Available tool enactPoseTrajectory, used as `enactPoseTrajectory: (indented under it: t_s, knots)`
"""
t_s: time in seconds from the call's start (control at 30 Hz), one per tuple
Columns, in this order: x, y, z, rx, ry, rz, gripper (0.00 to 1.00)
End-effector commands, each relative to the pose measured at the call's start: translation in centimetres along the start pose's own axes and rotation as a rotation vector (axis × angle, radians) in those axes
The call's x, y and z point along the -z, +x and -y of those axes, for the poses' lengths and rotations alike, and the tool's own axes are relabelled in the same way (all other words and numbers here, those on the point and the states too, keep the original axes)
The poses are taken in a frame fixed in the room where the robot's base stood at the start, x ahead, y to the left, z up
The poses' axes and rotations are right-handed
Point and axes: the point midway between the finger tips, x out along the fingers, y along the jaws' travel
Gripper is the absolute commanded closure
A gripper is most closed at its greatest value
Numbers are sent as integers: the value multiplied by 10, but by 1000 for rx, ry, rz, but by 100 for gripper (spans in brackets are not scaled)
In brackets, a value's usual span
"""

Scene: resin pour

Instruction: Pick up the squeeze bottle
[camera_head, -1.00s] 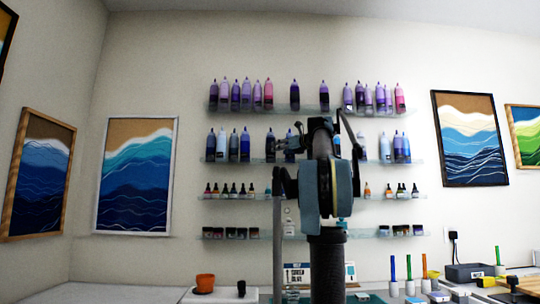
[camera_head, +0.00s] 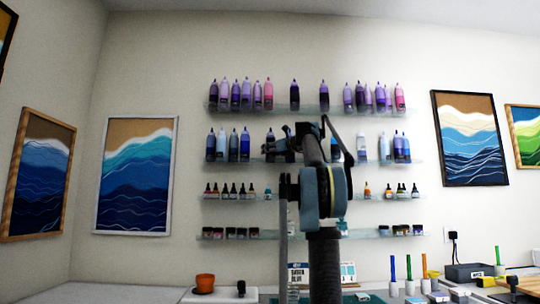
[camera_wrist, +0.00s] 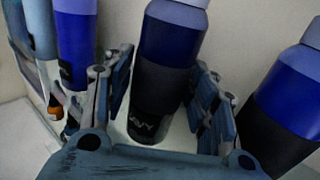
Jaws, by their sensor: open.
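In the wrist view a squeeze bottle (camera_wrist: 167,55) with a blue body, a greyish-blue band and a dark lower part with white lettering stands between the two fingers of my gripper (camera_wrist: 163,75). The fingers are open, one on each side of it. I cannot tell whether either finger touches it. The bottle's top is cut off by the frame edge. In the head view my gripper (camera_head: 287,143) is at the second shelf from the top, and my arm hides much of that part of the shelf.
Other blue bottles stand close on the left (camera_wrist: 76,45) and right (camera_wrist: 285,110) in the wrist view. The second shelf (camera_head: 235,161) holds more bottles. Above it, the top shelf (camera_head: 318,111) is full of purple and pink ones. Small dropper bottles (camera_head: 227,190) stand below.

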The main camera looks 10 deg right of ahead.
Motion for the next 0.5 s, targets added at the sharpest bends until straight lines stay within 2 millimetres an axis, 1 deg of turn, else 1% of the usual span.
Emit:
enactPoseTrajectory:
  t_s: [0.1, 0.13, 0.17, 0.2, 0.27, 0.3, 0.5]
  knots:
    - [0, 0, 0, 0, 0, 0, 47]
    - [0, 0, 0, 0, 0, 0, 50]
    - [0, 0, 0, 0, 0, 0, 56]
    - [0, 0, 0, 0, 0, 0, 65]
    - [0, 0, 0, 0, 0, 0, 79]
    - [0, 0, 0, 0, 0, 0, 88]
    - [0, -1, 0, 0, 0, 0, 89]
